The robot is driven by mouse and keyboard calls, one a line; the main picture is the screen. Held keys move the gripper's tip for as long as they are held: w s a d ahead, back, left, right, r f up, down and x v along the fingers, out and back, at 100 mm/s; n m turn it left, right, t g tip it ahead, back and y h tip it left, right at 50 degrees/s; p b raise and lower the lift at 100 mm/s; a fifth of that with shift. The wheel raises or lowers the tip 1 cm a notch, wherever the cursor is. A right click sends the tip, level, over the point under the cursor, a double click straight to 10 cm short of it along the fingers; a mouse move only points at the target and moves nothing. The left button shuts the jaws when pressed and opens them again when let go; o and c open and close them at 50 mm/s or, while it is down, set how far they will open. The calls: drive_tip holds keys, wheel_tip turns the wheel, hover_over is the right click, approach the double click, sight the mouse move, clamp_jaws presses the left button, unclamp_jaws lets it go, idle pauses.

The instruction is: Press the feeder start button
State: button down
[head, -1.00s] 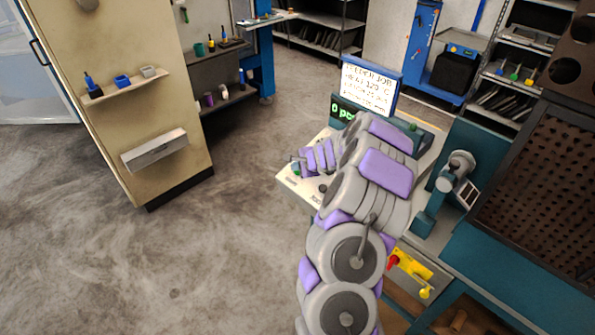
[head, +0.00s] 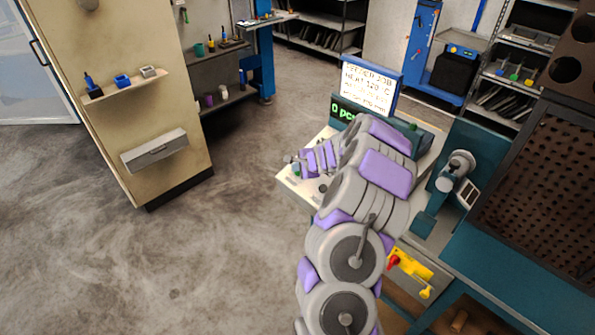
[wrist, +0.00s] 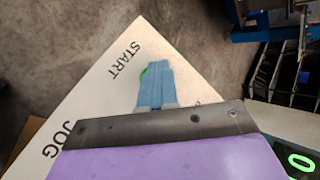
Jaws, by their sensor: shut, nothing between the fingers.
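The green start button (wrist: 144,71) shows as a small green edge beside my fingertips in the wrist view, close to the printed START label (wrist: 125,60). In the head view the button (head: 296,173) is a small green spot on the left part of the pale control panel (head: 292,184). My gripper (wrist: 154,70) is shut and empty, pointing at the panel, with its blue-grey fingers covering most of the button. It also shows in the head view (head: 293,161) over the panel. I cannot tell whether the fingertips touch the button.
A JOG label (wrist: 63,140) is on the same panel. A display reading 0 pcs (head: 342,112) and a white job sign (head: 368,88) stand behind it. A teal stand (head: 428,215) is to the right. A cream cabinet (head: 105,100) is at left, with clear floor between.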

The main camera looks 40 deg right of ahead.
drive_tip(key=shift+f, duration=0.15)
idle(0.4)
drive_tip(key=shift+a+r+p, duration=0.25)
drive_tip(key=shift+r+p, duration=0.4)
drive_tip(key=shift+r, duration=0.3)
